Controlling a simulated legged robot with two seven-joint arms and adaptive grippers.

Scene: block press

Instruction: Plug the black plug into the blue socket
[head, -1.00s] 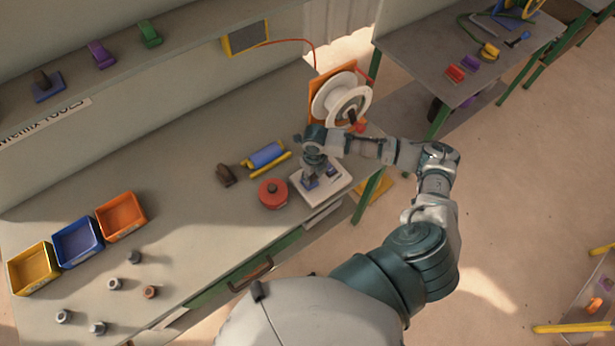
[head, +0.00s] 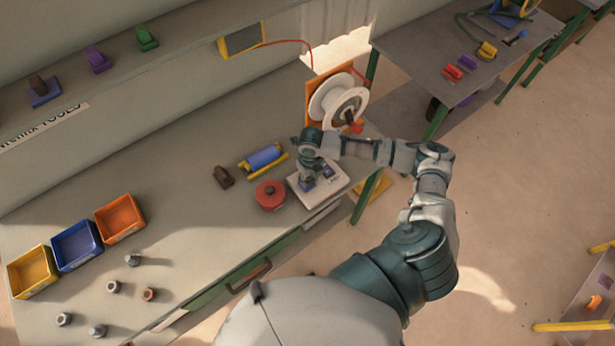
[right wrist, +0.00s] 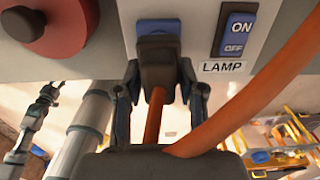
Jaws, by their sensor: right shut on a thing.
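In the right wrist view the black plug (right wrist: 156,64), with an orange cable (right wrist: 154,115) below it, sits between the fingers of my right gripper (right wrist: 158,76). My right gripper is shut on it. The blue socket (right wrist: 158,27) is on the pale panel right at the plug's front end. The plug covers its lower part, and I cannot tell how deep the plug sits. In the head view my right gripper (head: 308,178) is over the white panel (head: 336,185) at the bench's right end, hiding most of the plug. My left gripper is not in view.
A brown block (head: 223,176), a blue roller (head: 264,157) and a cable reel (head: 337,99) are nearby.

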